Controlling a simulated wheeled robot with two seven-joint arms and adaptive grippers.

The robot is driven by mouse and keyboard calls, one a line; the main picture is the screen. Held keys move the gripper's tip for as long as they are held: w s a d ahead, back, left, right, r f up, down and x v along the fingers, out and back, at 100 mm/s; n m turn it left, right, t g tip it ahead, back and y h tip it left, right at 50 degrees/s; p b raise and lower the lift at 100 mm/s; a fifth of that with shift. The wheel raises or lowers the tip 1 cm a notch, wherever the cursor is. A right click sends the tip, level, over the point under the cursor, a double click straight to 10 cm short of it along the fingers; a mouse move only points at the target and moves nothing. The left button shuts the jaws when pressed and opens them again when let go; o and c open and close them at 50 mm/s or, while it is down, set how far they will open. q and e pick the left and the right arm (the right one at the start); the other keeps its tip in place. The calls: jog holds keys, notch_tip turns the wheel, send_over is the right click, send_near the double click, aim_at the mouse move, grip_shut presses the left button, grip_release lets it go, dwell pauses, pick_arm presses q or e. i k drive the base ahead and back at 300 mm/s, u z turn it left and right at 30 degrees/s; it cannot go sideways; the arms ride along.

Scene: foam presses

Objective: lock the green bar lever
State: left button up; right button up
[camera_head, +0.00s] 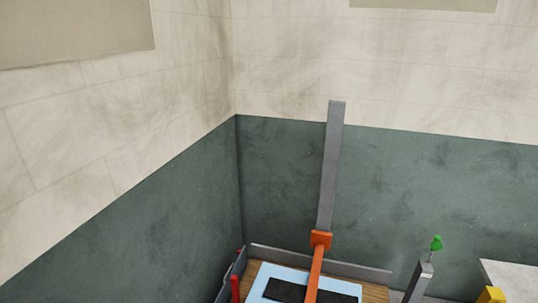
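A green knob (436,243) tops a short grey upright bar (419,282) at the lower right of the head view. The bar leans slightly to the right and its lower end is cut off by the frame edge. I cannot tell from this view whether this bar is locked. Neither of my grippers shows in the head view.
A tall grey bar (332,165) rises from an orange bracket (320,239) above a light blue plate (256,287) with dark pads. A red post (235,288) stands left, a yellow block (491,295) and pale surface (512,277) right. Walls meet behind.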

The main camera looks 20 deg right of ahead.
aim_at(436, 244)
jog(key=z, duration=1.8)
jog(key=i, duration=0.55)
jog(key=z, duration=0.4)
